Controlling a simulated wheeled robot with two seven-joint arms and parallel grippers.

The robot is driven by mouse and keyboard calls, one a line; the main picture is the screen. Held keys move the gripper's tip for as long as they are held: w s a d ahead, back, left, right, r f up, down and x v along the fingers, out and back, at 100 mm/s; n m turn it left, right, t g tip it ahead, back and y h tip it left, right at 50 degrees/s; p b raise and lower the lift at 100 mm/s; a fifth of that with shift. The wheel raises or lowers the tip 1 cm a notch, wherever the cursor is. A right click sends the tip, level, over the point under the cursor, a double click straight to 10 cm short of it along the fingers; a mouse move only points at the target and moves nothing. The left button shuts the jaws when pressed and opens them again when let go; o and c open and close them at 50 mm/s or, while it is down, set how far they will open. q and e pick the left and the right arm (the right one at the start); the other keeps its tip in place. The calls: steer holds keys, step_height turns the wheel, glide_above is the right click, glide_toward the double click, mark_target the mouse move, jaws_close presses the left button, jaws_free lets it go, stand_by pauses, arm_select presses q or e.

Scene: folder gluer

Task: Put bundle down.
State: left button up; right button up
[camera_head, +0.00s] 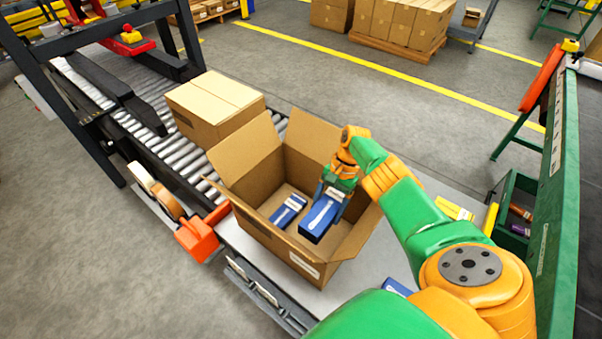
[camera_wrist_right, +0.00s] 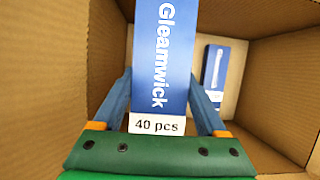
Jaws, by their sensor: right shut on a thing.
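A blue bundle (camera_head: 320,217) with a white label is held by my right gripper (camera_head: 333,192) inside an open cardboard box (camera_head: 270,225). In the right wrist view the bundle (camera_wrist_right: 162,60) reads "Gleamwick" and "40 pcs", with a blue finger on each side of it. My right gripper (camera_wrist_right: 162,110) is shut on it. A second blue bundle (camera_head: 288,210) lies on the box floor to the left of the held one; it also shows in the right wrist view (camera_wrist_right: 215,78). I cannot tell whether the held bundle touches the floor. My left gripper is not in view.
The box stands on a grey table (camera_head: 345,290) with its flaps spread open. A closed carton (camera_head: 215,108) sits behind it on the roller conveyor (camera_head: 130,122). Another blue item (camera_head: 397,287) lies on the table at the right. A green bin (camera_head: 515,205) stands farther right.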

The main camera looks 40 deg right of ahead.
mark_target(342, 196)
steer(key=shift+s+d+f+b, duration=0.1)
steer(key=shift+s+f+b, duration=0.25)
steer(key=shift+f, duration=0.25)
steer(key=shift+s+f+b, duration=0.2)
steer(key=shift+s+f, duration=0.1)
steer(key=shift+f, duration=0.25)
step_height(342, 196, down, 10)
steer(key=b, duration=1)
steer(key=shift+w+f, duration=0.1)
steer(key=o, duration=1.6)
steer(key=p+v, duration=0.2)
steer(key=v, duration=0.8)
steer(key=shift+r, duration=0.4)
steer(key=shift+b+v, duration=0.45)
steer(key=shift+v, duration=0.6)
steer(key=shift+w+r, duration=0.1)
steer(key=shift+r, duration=0.1)
